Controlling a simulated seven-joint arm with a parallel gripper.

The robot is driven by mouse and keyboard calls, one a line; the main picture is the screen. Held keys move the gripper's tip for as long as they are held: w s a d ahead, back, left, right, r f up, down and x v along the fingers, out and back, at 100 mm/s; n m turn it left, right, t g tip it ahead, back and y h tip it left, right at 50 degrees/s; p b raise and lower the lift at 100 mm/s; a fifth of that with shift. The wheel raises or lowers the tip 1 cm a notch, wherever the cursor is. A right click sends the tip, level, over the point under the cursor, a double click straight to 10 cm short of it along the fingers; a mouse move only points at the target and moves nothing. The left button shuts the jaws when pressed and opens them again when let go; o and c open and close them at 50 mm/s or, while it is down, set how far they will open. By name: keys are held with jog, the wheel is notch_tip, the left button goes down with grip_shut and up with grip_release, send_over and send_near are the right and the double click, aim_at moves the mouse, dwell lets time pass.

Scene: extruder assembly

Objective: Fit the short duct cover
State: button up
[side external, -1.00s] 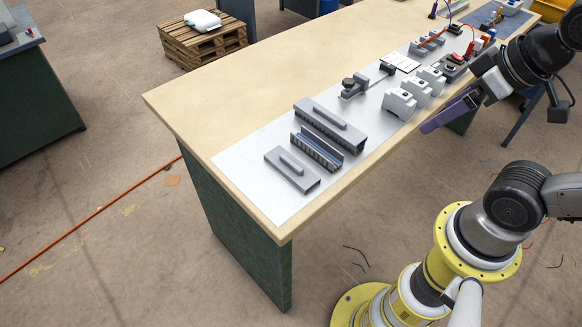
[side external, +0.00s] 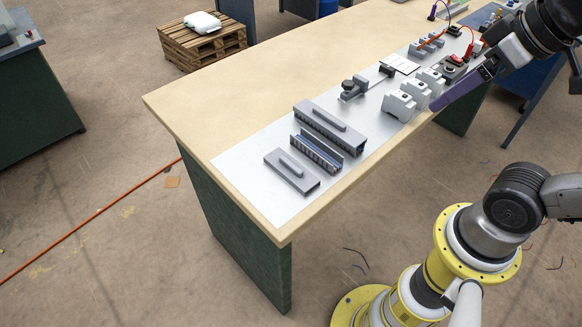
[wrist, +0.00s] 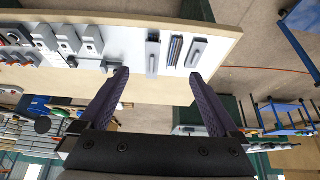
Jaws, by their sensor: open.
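The short duct cover (side external: 291,170) is a flat grey plate with a raised bar handle. It lies on the light mat near the table's near end and shows in the wrist view (wrist: 196,53). Beside it is a short open slotted duct (side external: 317,152) with bluish wires inside, also in the wrist view (wrist: 174,50). My gripper (wrist: 158,76) has two purple fingers spread wide with nothing between them. In the side view my gripper (side external: 437,104) is at the table's front edge by the white modules, well to the right of the cover.
A longer duct (side external: 331,124) with a handled grey cover on top stands behind the open duct. White modules (side external: 405,100), a dark clamp-like fixture (side external: 353,87) and red-lead devices (side external: 455,66) line the mat (side external: 245,165). The bare wood tabletop (side external: 250,95) behind is clear.

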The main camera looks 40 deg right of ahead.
jog(key=w+a+r+n+t+y, duration=0.2)
jog(key=w+a+t+y, duration=0.45)
jog(key=w+a, duration=0.95)
notch_tip(320, 180, down, 3)
jog(key=d+m+t+h, duration=0.2)
jog(key=t+h, duration=0.2)
jog(key=h, duration=0.3)
send_near(283, 162)
jog(key=shift+w+d+f+y, duration=0.2)
jog(key=shift+w+d+y, duration=0.1)
jog(key=shift+d, duration=0.2)
jog(key=shift+w+f, duration=0.15)
jog(key=shift+f, duration=0.35)
jog(key=shift+w+f, duration=0.2)
jog(key=shift+w, duration=1)
jog(key=shift+w+f, duration=0.2)
jog(key=shift+w, duration=1)
jog(key=shift+w+f, duration=0.15)
jog(key=shift+w, duration=1.05)
jog(key=c, duration=1.4)
jog(key=shift+c, duration=0.2)
jog(key=shift+r, duration=0.1)
